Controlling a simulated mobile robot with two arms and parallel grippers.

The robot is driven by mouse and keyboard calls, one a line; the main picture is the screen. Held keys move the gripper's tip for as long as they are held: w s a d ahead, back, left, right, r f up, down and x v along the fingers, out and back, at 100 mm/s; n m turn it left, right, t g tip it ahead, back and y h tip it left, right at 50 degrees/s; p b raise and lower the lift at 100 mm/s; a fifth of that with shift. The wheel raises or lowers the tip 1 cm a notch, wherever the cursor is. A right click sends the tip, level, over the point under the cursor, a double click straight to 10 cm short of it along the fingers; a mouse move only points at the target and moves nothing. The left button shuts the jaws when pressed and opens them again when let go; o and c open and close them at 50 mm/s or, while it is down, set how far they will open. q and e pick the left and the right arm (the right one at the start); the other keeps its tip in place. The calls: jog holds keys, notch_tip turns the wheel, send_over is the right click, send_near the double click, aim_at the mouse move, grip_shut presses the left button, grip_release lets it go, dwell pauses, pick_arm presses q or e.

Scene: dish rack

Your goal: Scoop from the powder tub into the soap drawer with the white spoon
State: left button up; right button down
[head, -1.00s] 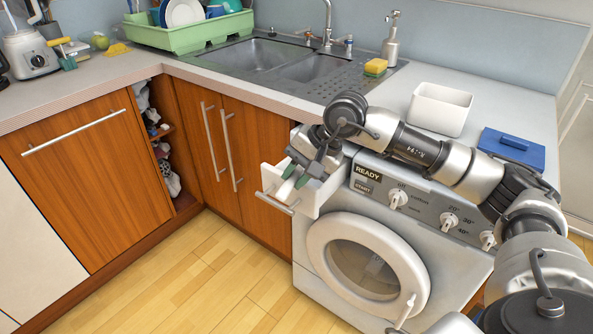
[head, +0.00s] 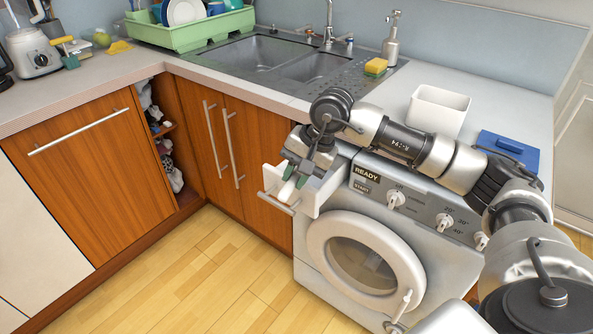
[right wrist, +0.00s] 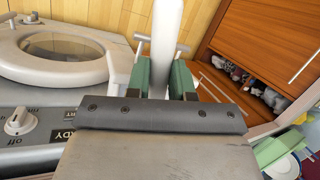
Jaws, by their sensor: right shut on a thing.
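My right gripper (head: 296,174) is over the open soap drawer (head: 307,203) at the washing machine's upper left corner. Its green fingers are shut on the white spoon (head: 287,190), which points down and forward. In the right wrist view the spoon (right wrist: 168,38) runs away from between the fingers (right wrist: 164,80). The spoon's bowl and any powder in it cannot be made out. The white powder tub (head: 437,112) stands upright on the worktop behind my right arm, its inside mostly hidden. My left gripper is not in view.
A blue lid (head: 508,152) lies right of the tub. The washing machine (head: 322,275) has a round door and dials below my arm. A sink (head: 265,58), yellow sponge (head: 375,67), soap dispenser (head: 391,45) and green dish rack (head: 205,30) are behind. The floor in front is clear.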

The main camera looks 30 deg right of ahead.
jog(key=shift+r, duration=0.2)
jog(key=shift+a+r+g+p, duration=0.1)
jog(key=shift+r+g+p, duration=0.15)
jog(key=shift+p, duration=0.55)
jog(key=h+p, duration=0.1)
jog(key=g+p, duration=0.1)
jog(key=shift+w+r+g+h+p, duration=0.15)
jog(key=shift+r+g+h+p, duration=0.1)
jog(key=shift+h+p, duration=0.15)
jog(key=shift+a+g+h+p, duration=0.1)
jog(key=shift+g+h+p, duration=0.2)
jog(key=shift+g+p, duration=0.2)
jog(key=shift+f, duration=0.1)
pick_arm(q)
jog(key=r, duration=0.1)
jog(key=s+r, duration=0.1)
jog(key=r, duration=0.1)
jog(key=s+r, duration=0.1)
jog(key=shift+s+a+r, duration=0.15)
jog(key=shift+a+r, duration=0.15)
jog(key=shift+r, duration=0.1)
